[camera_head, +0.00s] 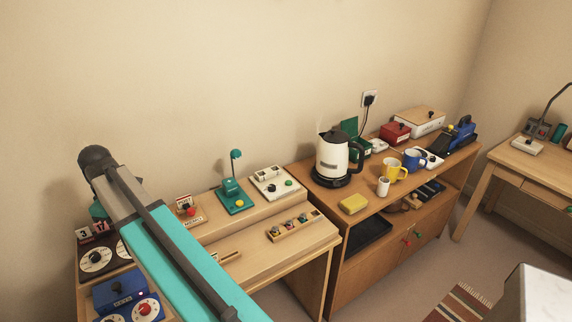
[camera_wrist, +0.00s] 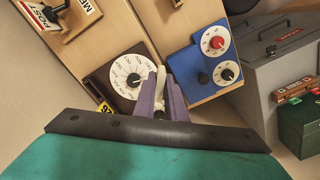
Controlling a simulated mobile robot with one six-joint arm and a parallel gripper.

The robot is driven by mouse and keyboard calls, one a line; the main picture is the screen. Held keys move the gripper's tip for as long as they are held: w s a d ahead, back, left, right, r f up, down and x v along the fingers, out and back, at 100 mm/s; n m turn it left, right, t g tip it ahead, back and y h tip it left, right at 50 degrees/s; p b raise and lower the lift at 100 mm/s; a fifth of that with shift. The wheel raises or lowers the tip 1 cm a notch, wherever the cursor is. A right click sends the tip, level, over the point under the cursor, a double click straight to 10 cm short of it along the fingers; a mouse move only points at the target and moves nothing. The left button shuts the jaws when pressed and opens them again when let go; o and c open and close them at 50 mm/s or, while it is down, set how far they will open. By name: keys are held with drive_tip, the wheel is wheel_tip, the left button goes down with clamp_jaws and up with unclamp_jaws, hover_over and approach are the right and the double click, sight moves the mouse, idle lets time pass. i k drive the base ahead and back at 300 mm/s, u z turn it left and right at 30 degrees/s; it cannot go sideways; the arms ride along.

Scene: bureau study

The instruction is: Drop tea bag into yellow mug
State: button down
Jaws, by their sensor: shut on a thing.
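The yellow mug (camera_head: 391,173) stands upright on the wooden sideboard, right of the kettle, in the head view. My gripper (camera_wrist: 161,84) shows in the wrist view with two purple fingers. It is shut on a small pale thing (camera_wrist: 160,78), seen nearly edge-on between the fingers. I cannot tell for sure whether this is the tea bag. Below the gripper in that view is a desk with a white dial (camera_wrist: 131,73). My gripper is far left of the yellow mug. In the head view my arm hides the gripper. The inside of the mug is not clear.
A white kettle (camera_head: 333,157) stands left of the mug. A blue mug (camera_head: 412,158), a small white container (camera_head: 383,187) and a yellow block (camera_head: 354,204) are near it.

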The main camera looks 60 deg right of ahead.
sight(391, 169)
drive_tip(key=u, duration=0.1)
drive_tip(key=k, duration=2)
drive_tip(key=z, duration=1)
drive_tip(key=i, duration=0.65)
drive_tip(key=u, duration=0.2)
